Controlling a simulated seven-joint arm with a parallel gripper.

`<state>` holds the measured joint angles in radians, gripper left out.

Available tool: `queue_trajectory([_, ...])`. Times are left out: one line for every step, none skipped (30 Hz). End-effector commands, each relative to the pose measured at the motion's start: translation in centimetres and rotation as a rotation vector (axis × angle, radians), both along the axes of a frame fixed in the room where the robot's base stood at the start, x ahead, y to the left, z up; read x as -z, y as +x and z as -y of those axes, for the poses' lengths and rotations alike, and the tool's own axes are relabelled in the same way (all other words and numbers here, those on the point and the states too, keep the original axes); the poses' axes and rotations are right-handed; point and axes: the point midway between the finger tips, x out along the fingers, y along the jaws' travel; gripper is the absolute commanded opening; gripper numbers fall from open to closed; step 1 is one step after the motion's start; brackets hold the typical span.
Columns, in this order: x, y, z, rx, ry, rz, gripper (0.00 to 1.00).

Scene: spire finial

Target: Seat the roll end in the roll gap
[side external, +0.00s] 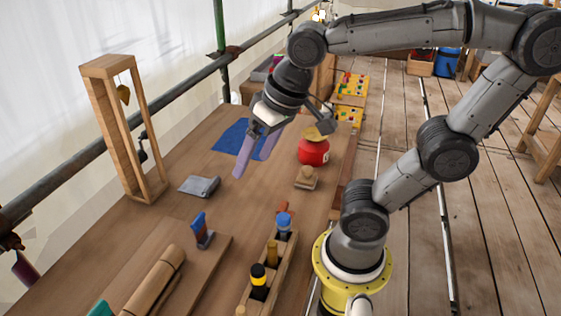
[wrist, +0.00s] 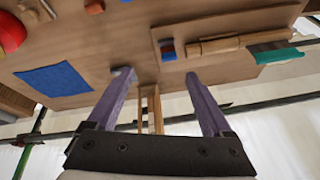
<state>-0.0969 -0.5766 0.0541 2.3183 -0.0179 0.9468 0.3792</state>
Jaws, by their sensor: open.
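A tan roll (side external: 153,282) lies on a flat wooden board (side external: 205,258) at the lower left of the side view. The roll also shows in the wrist view (wrist: 222,44), with a teal piece (wrist: 277,54) near its right end. A small upright blue and red piece (side external: 202,230) stands on the board, apart from the roll. I cannot tell which opening is the roll gap. My gripper (side external: 254,156) is open and empty, above the table beyond the board. Its two purple fingers (wrist: 158,80) are spread wide in the wrist view.
A tall wooden frame (side external: 153,182) with a hanging gold piece stands at the left. A grey folded cloth (side external: 199,187), blue mat (side external: 233,136), red pot (side external: 313,152) and wooden rack of bottles (side external: 285,249) are on the table. Bare tabletop lies between the cloth and rack.

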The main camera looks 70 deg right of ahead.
Motion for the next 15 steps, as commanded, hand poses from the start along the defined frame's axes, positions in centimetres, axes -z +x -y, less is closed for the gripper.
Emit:
queue_trajectory([0.3,-1.3,0.6,-0.053,-0.03,0.032,0.84])
queue_trajectory([0.6,-1.9,0.9,-0.087,-0.048,0.044,0.84])
queue_trajectory([0.9,-2.6,1.1,-0.127,-0.072,0.059,0.84])
queue_trajectory([1.0,-3.0,1.3,-0.154,-0.087,0.069,0.84])
queue_trajectory([1.2,-3.4,1.4,-0.175,-0.101,0.077,0.84])
queue_trajectory([1.4,-3.7,1.5,-0.199,-0.115,0.085,0.84])
queue_trajectory([1.5,-3.9,1.6,-0.214,-0.125,0.09,0.84])
queue_trajectory([1.6,-4.1,1.7,-0.224,-0.132,0.094,0.84])
queue_trajectory([1.7,-4.2,1.7,-0.235,-0.138,0.096,0.84])
queue_trajectory([1.8,-4.3,1.7,-0.239,-0.14,0.097,0.84])
queue_trajectory([1.8,-4.3,1.7,-0.242,-0.142,0.097,0.84])
queue_trajectory([1.8,-4.3,1.7,-0.244,-0.143,0.097,0.84])
queue_trajectory([1.8,-4.3,1.7,-0.244,-0.143,0.097,0.84])
queue_trajectory([1.8,-4.3,1.7,-0.245,-0.142,0.096,0.84])
queue_trajectory([1.8,-4.3,1.7,-0.244,-0.142,0.096,0.84])
